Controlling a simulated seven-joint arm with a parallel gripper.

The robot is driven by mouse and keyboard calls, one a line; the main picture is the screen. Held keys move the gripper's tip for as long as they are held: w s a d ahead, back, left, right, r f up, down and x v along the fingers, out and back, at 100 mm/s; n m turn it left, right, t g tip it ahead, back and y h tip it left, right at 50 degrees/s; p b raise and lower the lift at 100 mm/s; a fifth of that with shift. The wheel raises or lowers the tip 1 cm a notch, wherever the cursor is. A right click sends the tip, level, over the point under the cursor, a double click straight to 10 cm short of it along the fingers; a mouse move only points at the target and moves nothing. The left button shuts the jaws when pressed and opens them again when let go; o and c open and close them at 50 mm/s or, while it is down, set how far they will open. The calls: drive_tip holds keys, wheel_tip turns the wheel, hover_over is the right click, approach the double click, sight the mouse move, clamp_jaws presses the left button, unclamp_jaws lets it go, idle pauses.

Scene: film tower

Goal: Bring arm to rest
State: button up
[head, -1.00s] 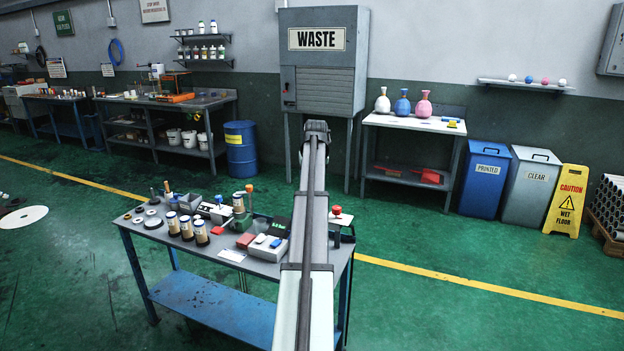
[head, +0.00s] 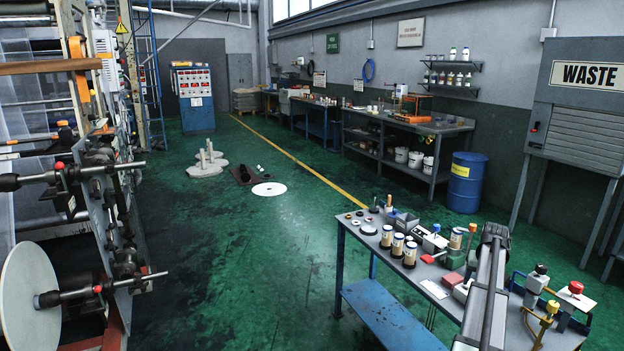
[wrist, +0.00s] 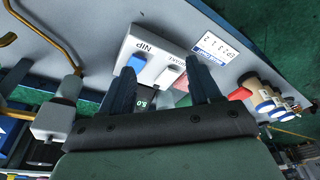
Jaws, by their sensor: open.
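My gripper (wrist: 160,85) shows in the wrist view with its two dark fingers apart and nothing between them that it holds. Past the fingertips lies the tool table, with a white block marked NIP (wrist: 150,58) carrying a blue and a white button. In the head view my arm (head: 487,290) reaches out over the right part of the blue work table (head: 385,315). The fingers are hidden behind the arm there. I cannot tell the gap between the fingers and the tabletop.
Several labelled jars (head: 398,245) stand on the table left of my arm. A red-knobbed device (head: 575,288) is right of it. A large machine with rollers (head: 95,190) stands at far left. The green floor (head: 250,270) between is mostly clear.

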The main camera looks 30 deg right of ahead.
drive_tip(key=w+a+f+n+g+y, duration=0.1)
drive_tip(key=w+a+f+n, duration=0.15)
drive_tip(key=a+f, duration=1.1)
drive_tip(key=w+a+f+n+g+y, duration=0.15)
drive_tip(key=w+a+f, duration=0.25)
drive_tip(key=a+f, duration=1)
drive_tip(key=s+a+f+n+g, duration=0.1)
drive_tip(key=s+a+f, duration=0.15)
drive_tip(key=a, duration=0.55)
drive_tip(key=s+a+f, duration=0.2)
drive_tip(key=a+f, duration=0.2)
drive_tip(key=a, duration=0.4)
drive_tip(key=s+a+f+n+g, duration=0.1)
drive_tip(key=s+a+f, duration=0.2)
drive_tip(key=a, duration=0.4)
drive_tip(key=s+a+f+n+g, duration=0.2)
drive_tip(key=s+a+f, duration=0.1)
drive_tip(key=s+a, duration=0.6)
drive_tip(key=s+a+f+n+g, duration=0.1)
drive_tip(key=s+a+f, duration=0.3)
drive_tip(key=s+a, duration=0.6)
drive_tip(key=s+g, duration=0.1)
drive_tip(key=s, duration=0.4)
drive_tip(key=shift+s+a+n+h, duration=0.2)
drive_tip(key=shift+s+n+h, duration=0.15)
drive_tip(key=shift+s+n, duration=0.05)
